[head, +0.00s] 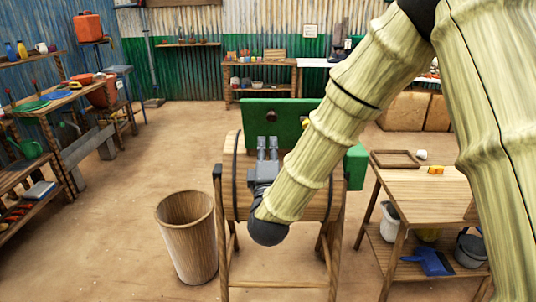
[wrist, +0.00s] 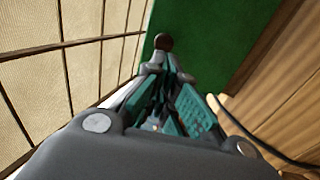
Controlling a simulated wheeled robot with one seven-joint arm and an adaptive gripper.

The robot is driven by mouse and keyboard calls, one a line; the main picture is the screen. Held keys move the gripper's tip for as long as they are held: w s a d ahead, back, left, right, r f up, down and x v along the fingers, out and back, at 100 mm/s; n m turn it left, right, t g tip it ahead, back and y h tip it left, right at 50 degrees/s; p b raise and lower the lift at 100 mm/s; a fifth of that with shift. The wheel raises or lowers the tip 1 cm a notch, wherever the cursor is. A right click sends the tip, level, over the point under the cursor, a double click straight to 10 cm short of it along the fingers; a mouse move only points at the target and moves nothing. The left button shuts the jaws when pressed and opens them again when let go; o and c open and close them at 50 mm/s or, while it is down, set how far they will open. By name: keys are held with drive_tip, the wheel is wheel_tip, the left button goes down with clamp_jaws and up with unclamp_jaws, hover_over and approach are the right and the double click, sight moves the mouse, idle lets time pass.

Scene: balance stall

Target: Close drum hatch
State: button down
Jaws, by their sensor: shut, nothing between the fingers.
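The wooden drum (head: 310,205) lies on its side in a wooden stand in the middle of the head view. Its green hatch (head: 285,112) stands raised at the drum's far side, so the drum is open. The hatch also fills the upper middle of the wrist view (wrist: 215,45). A dark round knob (wrist: 163,42) shows on it there, just beyond my fingertips; I cannot tell whether they touch. My gripper (head: 267,142) is shut and empty, above the drum and in front of the hatch. My arm hides part of the drum and hatch.
A wooden table (head: 425,185) with a frame and small items is close on the right. A green box (head: 355,168) sits at the drum's right end. Floor to the left is clear.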

drive_tip(key=p+x, duration=0.1)
drive_tip(key=x, duration=0.7)
